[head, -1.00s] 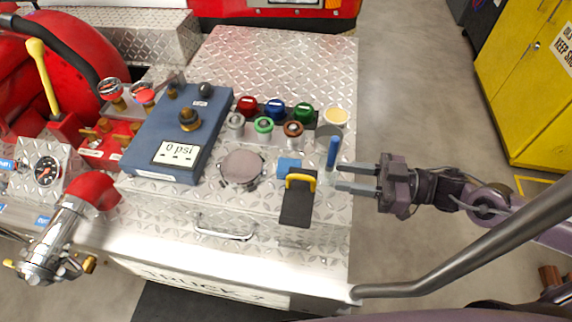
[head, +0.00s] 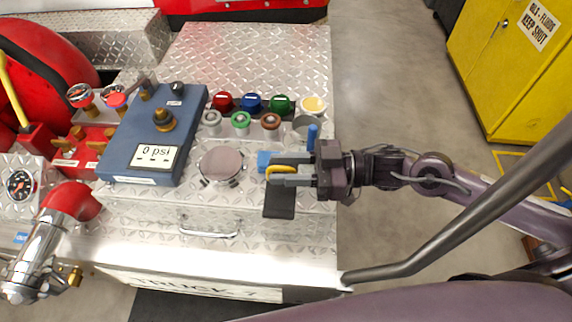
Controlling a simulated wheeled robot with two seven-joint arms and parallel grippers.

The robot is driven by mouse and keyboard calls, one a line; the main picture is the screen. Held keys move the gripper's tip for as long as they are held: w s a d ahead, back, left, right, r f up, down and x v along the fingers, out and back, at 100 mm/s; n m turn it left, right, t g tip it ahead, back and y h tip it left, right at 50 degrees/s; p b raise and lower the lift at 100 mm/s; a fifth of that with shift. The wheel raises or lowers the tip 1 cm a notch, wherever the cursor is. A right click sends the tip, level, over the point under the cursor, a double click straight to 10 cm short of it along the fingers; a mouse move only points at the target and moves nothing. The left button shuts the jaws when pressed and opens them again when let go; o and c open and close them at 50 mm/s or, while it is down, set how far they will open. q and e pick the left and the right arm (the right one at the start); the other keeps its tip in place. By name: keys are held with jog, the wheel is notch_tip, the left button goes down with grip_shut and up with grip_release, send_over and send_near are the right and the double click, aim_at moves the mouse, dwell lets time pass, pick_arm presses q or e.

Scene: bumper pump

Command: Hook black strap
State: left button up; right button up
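The black strap (head: 279,204) hangs over the front edge of the metal deck, with a yellow piece (head: 270,170) at its top. A blue block (head: 263,158) sits just behind it. My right gripper (head: 278,170) comes in from the right, over the yellow piece. Its two fingers are apart, one on the far side and one on the near side of the yellow piece, and cover part of it. I cannot tell whether they touch it. My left gripper is not in view.
A blue box with a 0 psi display (head: 155,157) stands left of a round cap (head: 221,166). Several coloured knobs (head: 252,103) stand behind the strap, and a blue-topped post (head: 312,136) is close to my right gripper. The back deck (head: 250,60) is clear.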

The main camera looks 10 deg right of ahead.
aim_at(284, 203)
jog(key=shift+c, duration=0.4)
grip_shut()
jog(key=s+n, duration=0.1)
jog(key=s+f+n, duration=0.1)
jog(key=s+a+f, duration=0.1)
jog(key=shift+s+a+f+n, duration=0.1)
jog(key=shift+s+f+n, duration=0.15)
jog(key=shift+s+n, duration=0.15)
jog(key=shift+s+f, duration=0.25)
jog(key=shift+f, duration=0.1)
jog(key=shift+o, duration=0.4)
grip_release()
jog(key=shift+a+r, duration=0.1)
